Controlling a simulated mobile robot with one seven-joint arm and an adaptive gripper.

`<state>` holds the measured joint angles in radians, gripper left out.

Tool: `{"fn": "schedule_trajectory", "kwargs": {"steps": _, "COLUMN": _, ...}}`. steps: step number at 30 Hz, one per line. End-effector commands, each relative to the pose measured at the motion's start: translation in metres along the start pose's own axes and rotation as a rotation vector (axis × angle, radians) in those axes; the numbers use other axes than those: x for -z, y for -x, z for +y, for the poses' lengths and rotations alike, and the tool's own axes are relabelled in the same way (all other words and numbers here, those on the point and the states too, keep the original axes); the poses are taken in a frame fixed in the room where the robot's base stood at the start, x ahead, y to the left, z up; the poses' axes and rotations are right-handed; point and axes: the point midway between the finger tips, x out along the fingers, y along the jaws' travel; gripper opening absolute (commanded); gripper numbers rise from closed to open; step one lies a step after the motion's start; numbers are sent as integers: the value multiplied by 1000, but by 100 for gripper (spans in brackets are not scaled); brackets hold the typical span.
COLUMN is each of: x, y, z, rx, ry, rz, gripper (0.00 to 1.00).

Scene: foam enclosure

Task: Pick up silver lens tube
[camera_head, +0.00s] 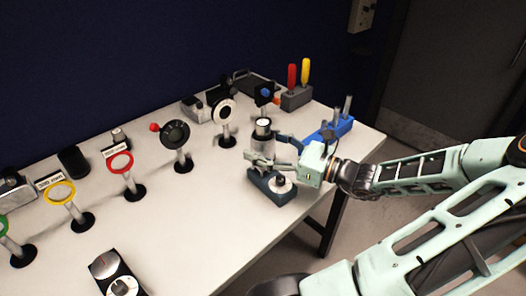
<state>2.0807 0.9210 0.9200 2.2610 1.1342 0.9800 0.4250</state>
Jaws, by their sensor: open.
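A silver lens tube (262,127) with a dark rim and pale top stands upright near the right part of the table, in the head view. My gripper (268,150) is open and reaches in from the right at the tube, with its fingers around the tube's lower part. I cannot tell whether the fingers touch it. The tube's lower end is hidden by the gripper.
A dark block with a white knob (281,184) sits just below my gripper. A black-and-white ring mount (224,111) stands close on the left, and a blue holder (328,131) on the right. Several ring mounts line the white table (190,222); its front middle is clear.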

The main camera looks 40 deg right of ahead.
Motion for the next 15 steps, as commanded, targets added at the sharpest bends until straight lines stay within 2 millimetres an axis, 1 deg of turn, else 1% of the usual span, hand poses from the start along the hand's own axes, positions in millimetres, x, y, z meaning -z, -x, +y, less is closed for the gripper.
{"fn": "schedule_trajectory", "kwargs": {"steps": 2, "x": 0, "y": 0, "z": 0, "rx": 0, "ry": 0, "rz": 0, "gripper": 65}}
{"fn": "schedule_trajectory", "kwargs": {"steps": 15, "x": 0, "y": 0, "z": 0, "rx": 0, "ry": 0, "rz": 0, "gripper": 16}}
